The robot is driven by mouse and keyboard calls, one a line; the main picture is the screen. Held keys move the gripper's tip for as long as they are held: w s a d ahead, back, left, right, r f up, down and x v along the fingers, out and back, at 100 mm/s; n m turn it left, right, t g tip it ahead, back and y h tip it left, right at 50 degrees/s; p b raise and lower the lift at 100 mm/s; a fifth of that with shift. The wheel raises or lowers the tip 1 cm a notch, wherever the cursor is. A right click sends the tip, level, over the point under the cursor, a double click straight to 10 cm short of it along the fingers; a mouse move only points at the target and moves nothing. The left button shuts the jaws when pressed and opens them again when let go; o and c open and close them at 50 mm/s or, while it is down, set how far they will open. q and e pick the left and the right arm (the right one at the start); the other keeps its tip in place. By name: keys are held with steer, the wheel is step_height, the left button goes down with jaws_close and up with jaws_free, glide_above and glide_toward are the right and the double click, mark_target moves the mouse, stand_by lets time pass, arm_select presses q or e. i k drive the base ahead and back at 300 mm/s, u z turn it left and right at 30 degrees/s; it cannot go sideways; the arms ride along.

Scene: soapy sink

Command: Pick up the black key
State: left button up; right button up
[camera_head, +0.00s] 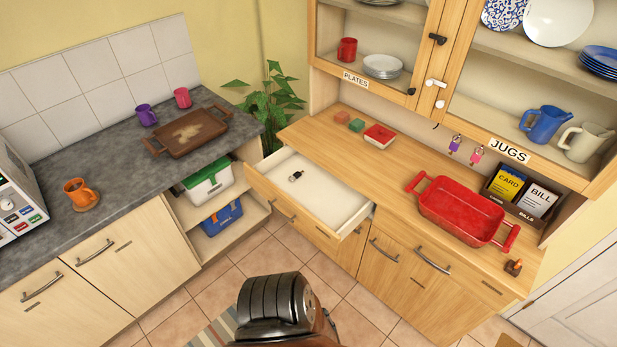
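A small black item with a pale part (296,176) lies in the open white-lined drawer (330,196), towards its left end. It looks like the black key, but it is too small to tell for certain. Neither of my grippers shows in this view. Nothing is touching the small black item.
The drawer juts out from the wooden dresser (400,165), with its front facing the tiled floor. A red roasting dish (462,209) sits on the dresser top. Purple (455,143) and pink (477,154) trinkets hang below the upper cabinet. A grey counter (110,180) stands left.

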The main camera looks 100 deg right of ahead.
mark_target(298, 175)
steer(key=z, duration=1.95)
